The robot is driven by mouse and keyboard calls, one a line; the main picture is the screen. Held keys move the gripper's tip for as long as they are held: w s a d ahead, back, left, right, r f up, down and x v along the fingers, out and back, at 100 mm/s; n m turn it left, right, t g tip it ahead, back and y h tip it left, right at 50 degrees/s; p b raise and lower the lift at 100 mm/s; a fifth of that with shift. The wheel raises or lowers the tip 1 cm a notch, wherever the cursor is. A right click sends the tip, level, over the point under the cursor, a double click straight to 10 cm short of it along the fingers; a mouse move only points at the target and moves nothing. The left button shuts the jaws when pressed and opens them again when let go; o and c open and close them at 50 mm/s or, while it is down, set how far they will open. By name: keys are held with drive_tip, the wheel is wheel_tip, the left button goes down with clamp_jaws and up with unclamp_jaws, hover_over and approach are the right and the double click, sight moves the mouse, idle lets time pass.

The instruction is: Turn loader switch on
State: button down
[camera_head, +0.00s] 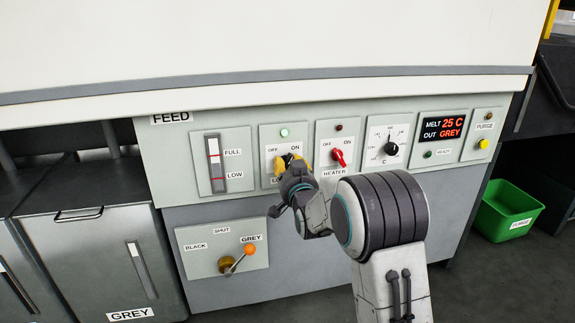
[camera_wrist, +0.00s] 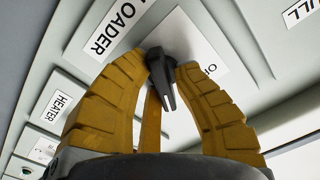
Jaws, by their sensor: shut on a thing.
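The loader panel (camera_head: 268,145) is on the front of the machine, with OFF and ON labels and a lamp (camera_head: 284,132) that looks bright pale green. My gripper (camera_head: 289,163) is at this panel and hides its switch and most of the LOADER label in the head view. In the wrist view, the black loader switch (camera_wrist: 164,78) is between the yellow fingertips of my gripper (camera_wrist: 162,72), which are shut on it. The LOADER label (camera_wrist: 112,28) shows beside it. A finger partly covers the lettering by the switch, so I cannot tell which setting it points to.
The red heater switch (camera_head: 339,157) is just right of my gripper, with a dark lamp above. A level gauge (camera_head: 215,164) is to the left. A valve lever with an orange knob (camera_head: 249,249) is below. A green purge bin (camera_head: 506,210) stands at right.

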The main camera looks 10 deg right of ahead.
drive_tip(key=shift+r, duration=0.1)
idle(0.3)
drive_tip(key=c, duration=1.1)
unclamp_jaws()
drive_tip(key=shift+w, duration=0.1)
drive_tip(key=s, duration=1.2)
